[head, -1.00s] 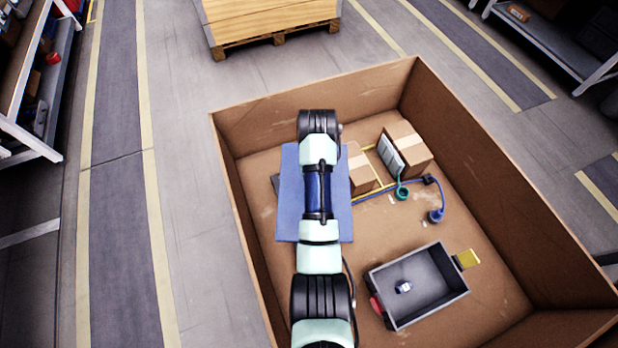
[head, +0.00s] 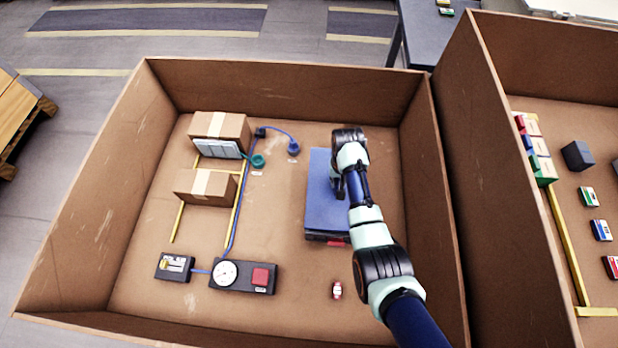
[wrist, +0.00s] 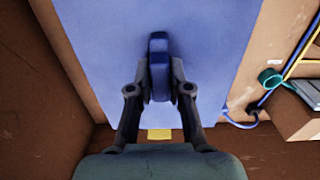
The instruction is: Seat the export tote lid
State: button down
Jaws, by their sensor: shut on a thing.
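The blue lid (head: 325,210) is a flat panel over the dark grey tote (head: 318,237), mostly covering it in the head view. A strip of the tote's near wall and a red latch (head: 338,243) show below the lid's near edge. In the wrist view the lid (wrist: 100,50) fills the middle, and a yellow tab (wrist: 159,134) shows past its lower edge. My gripper (wrist: 159,85) is shut on the lid's raised blue handle (wrist: 158,50). I cannot tell whether the lid touches the rim all round. The tote's inside is hidden.
The cardboard bin's walls (head: 290,85) surround the work area; the right wall is near the lid. Two cartons (head: 220,126), a blue hose (head: 240,200), a gauge panel (head: 243,275) and a small black box (head: 174,267) lie left. A small red-and-white item (head: 336,290) lies nearer.

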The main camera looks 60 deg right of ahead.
jog(key=shift+s+d+f, duration=0.2)
jog(key=shift+s+d, duration=0.05)
jog(key=shift+s, duration=0.05)
notch_tip(320, 180, down, 4)
jog(key=b, duration=0.4)
jog(key=shift+r, duration=0.15)
jog(key=shift+w, duration=0.1)
jog(key=shift+a, duration=0.15)
jog(key=shift+f, duration=0.45)
dwell(0.9)
jog(key=shift+r, duration=0.1)
dwell(0.3)
jog(key=shift+p, duration=0.3)
jog(key=c, duration=1)
grip_release()
